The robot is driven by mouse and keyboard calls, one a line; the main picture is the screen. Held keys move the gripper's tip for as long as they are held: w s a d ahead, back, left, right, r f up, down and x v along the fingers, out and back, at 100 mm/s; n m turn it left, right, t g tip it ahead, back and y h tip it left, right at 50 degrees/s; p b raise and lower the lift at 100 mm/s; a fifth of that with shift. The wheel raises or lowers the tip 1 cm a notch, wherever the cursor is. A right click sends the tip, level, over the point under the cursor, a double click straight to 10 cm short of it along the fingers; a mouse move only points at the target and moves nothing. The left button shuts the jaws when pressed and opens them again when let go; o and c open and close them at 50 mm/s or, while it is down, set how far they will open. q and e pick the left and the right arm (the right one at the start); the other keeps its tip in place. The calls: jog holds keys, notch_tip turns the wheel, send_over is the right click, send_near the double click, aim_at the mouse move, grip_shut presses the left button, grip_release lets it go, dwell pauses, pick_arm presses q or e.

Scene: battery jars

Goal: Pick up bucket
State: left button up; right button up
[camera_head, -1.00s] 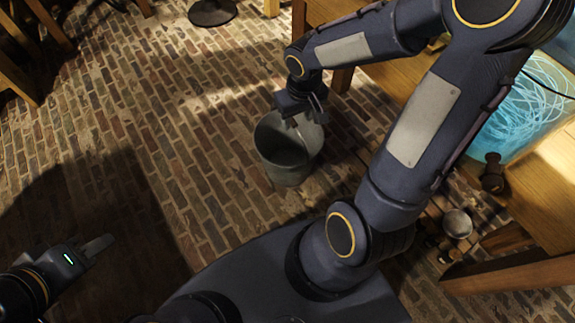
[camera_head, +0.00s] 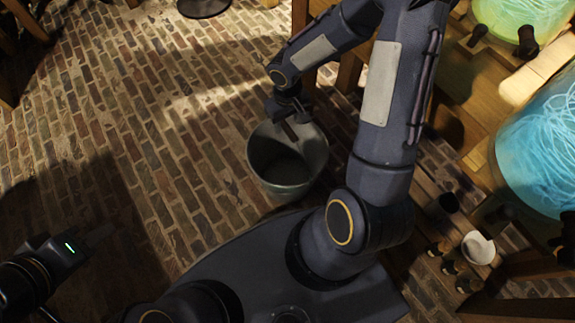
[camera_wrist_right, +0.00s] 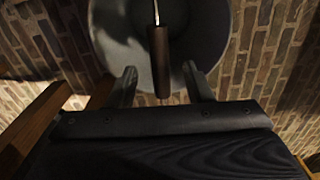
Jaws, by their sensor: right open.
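The grey metal bucket (camera_head: 285,185) stands upright on the brick floor in front of my base. Its inside is empty as far as I can see. In the right wrist view the bucket (camera_wrist_right: 205,30) fills the top middle, and its dark brown handle grip (camera_wrist_right: 159,60) points down between my right fingers. My right gripper (camera_wrist_right: 160,82) is open, with a finger on each side of the grip and a gap to each. In the head view the right gripper (camera_head: 291,122) is over the bucket's far rim. My left gripper (camera_head: 98,238) is low at the left, in shadow, away from the bucket.
A wooden table with glowing jars, one blue (camera_head: 540,145) and one green (camera_head: 515,20), stands at the right. A small white bowl (camera_head: 478,248) and several small dark items are on a low wooden shelf. The brick floor (camera_head: 150,110) left of the bucket is clear.

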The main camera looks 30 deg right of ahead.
aim_at(287, 127)
notch_tip(287, 127, down, 6)
jog(key=b, duration=0.3)
jog(key=shift+f+b, duration=0.2)
jog(key=shift+b, duration=0.2)
dwell(0.3)
grip_shut()
dwell(0.4)
dwell(1.2)
